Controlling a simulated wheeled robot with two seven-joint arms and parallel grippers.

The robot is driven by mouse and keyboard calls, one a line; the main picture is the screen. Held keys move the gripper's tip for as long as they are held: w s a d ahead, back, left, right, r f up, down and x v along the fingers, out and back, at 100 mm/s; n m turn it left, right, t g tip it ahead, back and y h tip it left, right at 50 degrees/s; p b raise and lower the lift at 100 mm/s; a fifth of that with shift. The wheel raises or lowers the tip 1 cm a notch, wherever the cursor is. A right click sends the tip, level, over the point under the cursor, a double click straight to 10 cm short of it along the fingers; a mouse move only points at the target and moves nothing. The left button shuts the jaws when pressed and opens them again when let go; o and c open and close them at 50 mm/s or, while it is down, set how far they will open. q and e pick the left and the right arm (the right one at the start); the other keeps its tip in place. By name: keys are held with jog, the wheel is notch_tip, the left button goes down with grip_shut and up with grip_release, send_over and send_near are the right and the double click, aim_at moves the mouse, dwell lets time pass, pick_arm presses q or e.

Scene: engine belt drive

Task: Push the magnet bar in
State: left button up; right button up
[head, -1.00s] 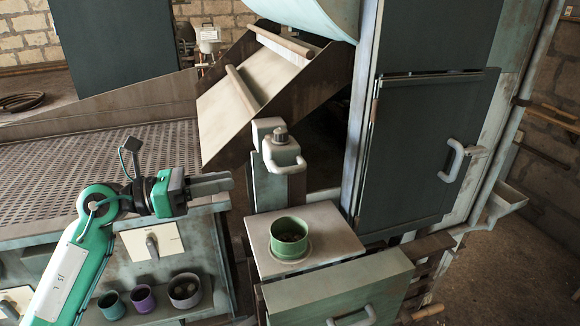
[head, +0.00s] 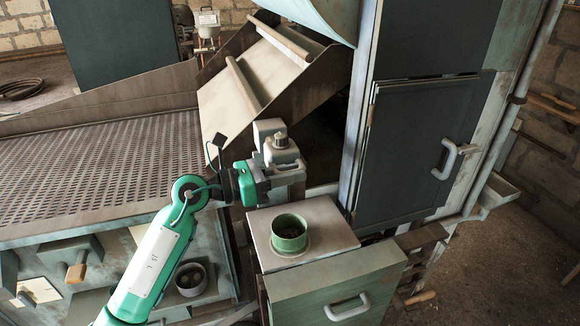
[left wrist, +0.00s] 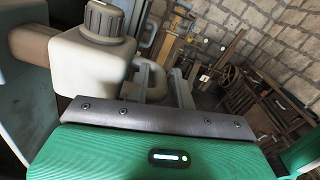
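The magnet bar's pale grey block (head: 281,152), with a dark round knob on top, stands above the small bench, behind my left gripper (head: 287,174). In the left wrist view the block (left wrist: 85,62) is close up at the left, and its pale looped handle (left wrist: 155,88) reaches toward the gripper fingers (left wrist: 166,86). The fingers stand apart at the handle, with a gap between them. I cannot tell whether they touch it. In the head view the gripper hides the handle. My right gripper is out of view.
A green cup (head: 289,233) stands on the small bench (head: 330,222) just below the gripper. A dark cabinet door (head: 415,150) with a handle rises to the right. A perforated table (head: 100,170) lies to the left, and a sloping chute (head: 245,85) is behind.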

aim_at(284, 162)
pick_arm(q)
jog(key=shift+d, duration=0.15)
jog(key=shift+c, duration=0.4)
grip_shut()
jog(key=shift+w, duration=0.1)
jog(key=w+b, duration=0.1)
jog(key=w+a+b, duration=0.1)
jog(key=w, duration=0.1)
jog(key=shift+w+a+f+b, duration=0.15)
jog(key=shift+w+f+b, duration=0.1)
jog(key=shift+b, duration=0.15)
jog(key=shift+w+a+r, duration=0.1)
jog(key=shift+w+r, duration=0.05)
jog(key=shift+r, duration=0.2)
